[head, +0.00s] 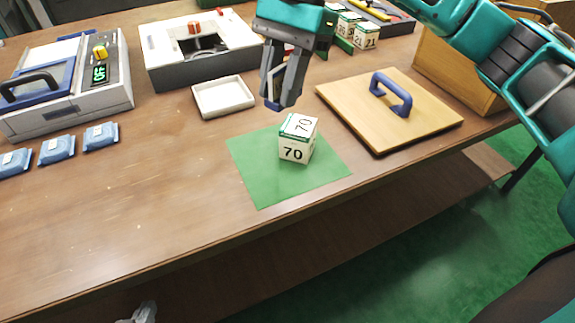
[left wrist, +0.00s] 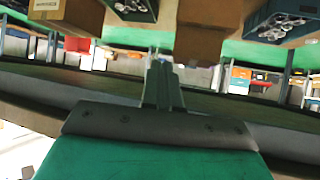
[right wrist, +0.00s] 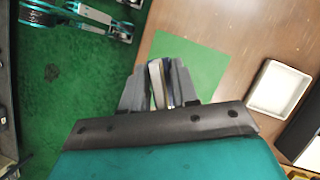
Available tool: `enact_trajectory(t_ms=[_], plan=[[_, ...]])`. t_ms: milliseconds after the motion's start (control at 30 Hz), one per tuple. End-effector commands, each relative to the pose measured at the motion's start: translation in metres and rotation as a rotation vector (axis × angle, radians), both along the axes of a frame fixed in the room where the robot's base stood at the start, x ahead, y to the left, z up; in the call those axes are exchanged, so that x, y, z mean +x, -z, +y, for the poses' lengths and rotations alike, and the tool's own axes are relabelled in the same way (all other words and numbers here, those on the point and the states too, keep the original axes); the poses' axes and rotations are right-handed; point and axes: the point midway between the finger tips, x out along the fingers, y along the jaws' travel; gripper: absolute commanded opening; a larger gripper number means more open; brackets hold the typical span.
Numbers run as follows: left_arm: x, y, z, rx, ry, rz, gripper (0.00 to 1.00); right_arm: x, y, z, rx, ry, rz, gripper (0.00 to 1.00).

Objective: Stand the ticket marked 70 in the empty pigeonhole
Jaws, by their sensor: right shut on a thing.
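A small white block with green edging and a black 70 (head: 292,154) is on the green mat. My left gripper (left wrist: 162,85) is shut and empty, low at the table's front. I cannot make out the empty pigeonhole.
A wooden board with a blue handle (head: 440,115) lies right of the green mat (head: 255,180). A white tray (head: 222,112) is behind it. Numbered boxes (head: 363,40) stand at the back. Blue packets (head: 58,150) and machines are left. The front left table is clear.

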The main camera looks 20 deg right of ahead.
Motion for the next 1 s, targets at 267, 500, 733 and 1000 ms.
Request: enact_trajectory(t_ms=[267, 500, 733, 1000], plan=[[0.005, 0.018, -0.009, -0.014, 0.019, -0.004, 0.0, -0.006, -0.019, 0.005, 0.001, 0.389, -0.002, 0.0], [0.011, 0.015, -0.01, -0.015, 0.022, -0.021, 0.0, -0.008, -0.015, 0.006, -0.002, 0.493, 0.004, 0.0], [0.011, 0.028, -0.01, -0.016, 0.022, -0.02, 0.0, -0.009, 0.044, 0.005, -0.006, 0.495, 0.008, 0.0], [0.008, 0.043, -0.01, -0.014, 0.021, -0.011, 0.0, -0.009, 0.11, 0.006, -0.003, 0.494, 0.006, 0.0]])
